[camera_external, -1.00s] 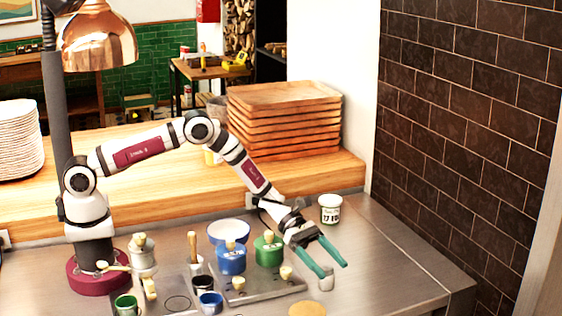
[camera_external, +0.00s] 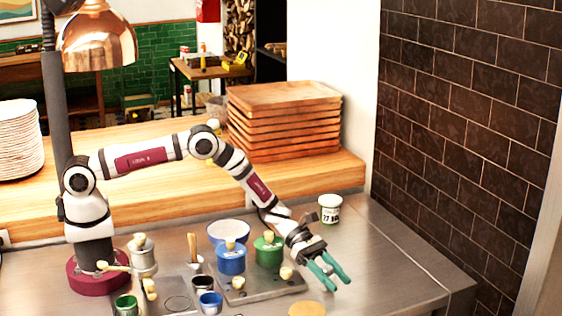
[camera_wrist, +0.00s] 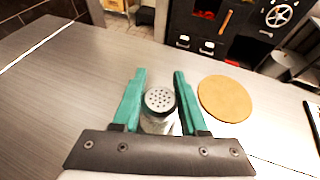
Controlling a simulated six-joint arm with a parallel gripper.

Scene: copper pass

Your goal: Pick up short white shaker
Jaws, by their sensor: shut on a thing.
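The short white shaker (camera_wrist: 160,101) has a round metal top with holes and shows in the wrist view between the two green fingers. My gripper (camera_wrist: 160,76) is shut on its body, with one finger on either side. In the external view my gripper (camera_external: 340,284) is low over the steel counter at the front right, fingers pointing down and forward. The shaker is mostly hidden by the fingers there. I cannot tell whether its base touches the counter.
A round tan disc (camera_external: 307,309) lies close by. A metal tray (camera_external: 262,290) with blue and green pots (camera_external: 268,252) stands left of my gripper. A white labelled tub (camera_external: 329,208) stands behind. The steel counter to the right (camera_external: 400,270) is clear.

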